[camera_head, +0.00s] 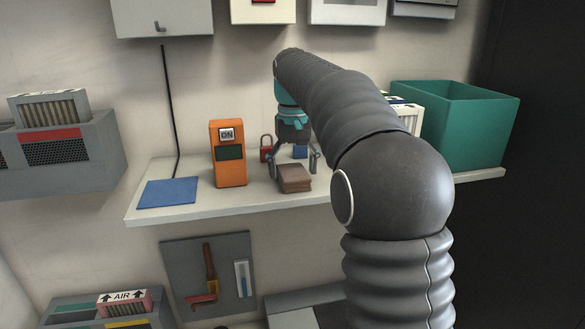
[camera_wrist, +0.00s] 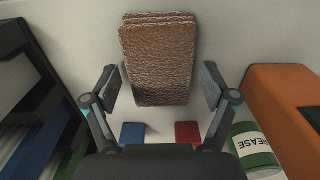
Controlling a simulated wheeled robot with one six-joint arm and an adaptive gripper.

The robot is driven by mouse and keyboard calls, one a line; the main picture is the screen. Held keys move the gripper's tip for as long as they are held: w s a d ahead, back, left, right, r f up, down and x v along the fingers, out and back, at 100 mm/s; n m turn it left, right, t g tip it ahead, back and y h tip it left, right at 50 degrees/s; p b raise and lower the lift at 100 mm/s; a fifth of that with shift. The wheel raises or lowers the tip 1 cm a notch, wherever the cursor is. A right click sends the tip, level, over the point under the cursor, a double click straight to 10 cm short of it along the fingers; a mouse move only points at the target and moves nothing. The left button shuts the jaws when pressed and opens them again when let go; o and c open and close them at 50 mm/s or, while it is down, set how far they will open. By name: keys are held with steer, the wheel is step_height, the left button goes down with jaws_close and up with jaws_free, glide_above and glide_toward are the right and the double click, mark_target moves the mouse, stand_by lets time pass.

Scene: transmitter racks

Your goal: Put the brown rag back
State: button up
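The brown rag (camera_head: 294,178) is a folded, flat stack lying on the white wall shelf (camera_head: 240,200), near its front edge and right of an orange device. In the wrist view the rag (camera_wrist: 158,60) lies between and beyond the fingers, its lower end reaching in between the fingertips. My gripper (camera_head: 294,162) is open just above and behind the rag, pointing down. In the wrist view both fingers of my gripper (camera_wrist: 160,88) stand apart with a gap on each side of the rag. No touch on the rag shows.
The orange device (camera_head: 229,155) marked ON stands left, then a blue mat (camera_head: 168,192). A red padlock (camera_head: 266,150) and a blue item (camera_head: 300,151) are behind. A green grease can (camera_wrist: 257,146) shows near the device. A teal bin (camera_head: 470,125) stands right.

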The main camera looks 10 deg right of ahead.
mark_target(294, 173)
steer(key=shift+r, duration=0.1)
step_height(294, 173, up, 8)
steer(key=shift+f, duration=0.25)
steer(key=shift+s+r, duration=0.15)
steer(key=shift+s, duration=0.3)
steer(key=s+f+t, duration=0.2)
steer(key=s+f, duration=0.7)
steer(key=s, duration=0.6)
steer(key=s+f+t, duration=0.3)
steer(key=s+f, duration=0.7)
steer(key=s, duration=0.5)
steer(key=shift+f+t, duration=0.15)
steer(key=shift+t, duration=0.15)
